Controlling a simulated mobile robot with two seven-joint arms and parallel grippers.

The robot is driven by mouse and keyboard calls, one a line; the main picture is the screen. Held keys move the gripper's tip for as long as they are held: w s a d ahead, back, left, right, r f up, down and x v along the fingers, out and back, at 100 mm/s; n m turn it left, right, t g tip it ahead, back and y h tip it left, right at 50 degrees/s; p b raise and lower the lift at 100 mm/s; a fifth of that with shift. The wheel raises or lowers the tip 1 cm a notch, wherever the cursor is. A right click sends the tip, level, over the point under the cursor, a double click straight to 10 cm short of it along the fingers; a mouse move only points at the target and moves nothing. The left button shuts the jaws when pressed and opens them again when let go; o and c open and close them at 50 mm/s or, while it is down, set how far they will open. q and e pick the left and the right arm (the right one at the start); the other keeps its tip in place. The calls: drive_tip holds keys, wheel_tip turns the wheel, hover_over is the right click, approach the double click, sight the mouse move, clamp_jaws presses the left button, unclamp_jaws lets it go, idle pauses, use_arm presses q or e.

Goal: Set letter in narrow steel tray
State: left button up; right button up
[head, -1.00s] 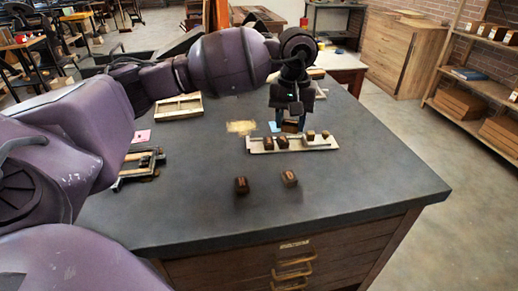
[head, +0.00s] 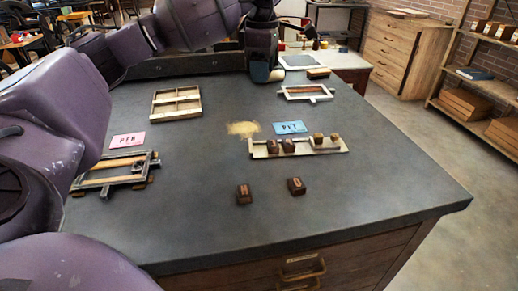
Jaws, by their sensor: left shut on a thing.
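The narrow steel tray (head: 258,153) lies on the dark table, a long pale strip with several brown letter blocks, among them one at its left end (head: 273,147) and one at its right end (head: 334,138). A gap shows between the two left blocks and the two right ones. Two more letter blocks (head: 244,194) (head: 296,186) stand on the table in front of the tray. My left gripper (head: 262,72) is at the far side of the table, beyond and apart from the tray. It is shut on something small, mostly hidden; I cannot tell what. My right gripper is out of view.
A pink card (head: 128,140) and a framed press (head: 112,179) are at left. A blue card (head: 290,127) lies behind the tray. A wooden divided box (head: 176,114) and a light frame (head: 305,98) stand farther back. The right front tabletop is clear.

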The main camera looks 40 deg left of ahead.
use_arm(q)
drive_tip(key=n, duration=0.3)
drive_tip(key=shift+s, duration=0.2)
drive_tip(key=shift+f+n, duration=0.2)
drive_tip(key=shift+n, duration=0.1)
drive_tip(key=b, duration=0.2)
approach(260, 151)
drive_tip(key=shift+w, duration=0.2)
drive_tip(key=shift+f, duration=0.65)
wheel_tip(260, 151, down, 6)
drive_tip(key=shift+r, duration=0.1)
drive_tip(key=shift+s+f+b, duration=0.15)
drive_tip(key=shift+f+b, duration=0.15)
drive_tip(key=shift+f, duration=0.05)
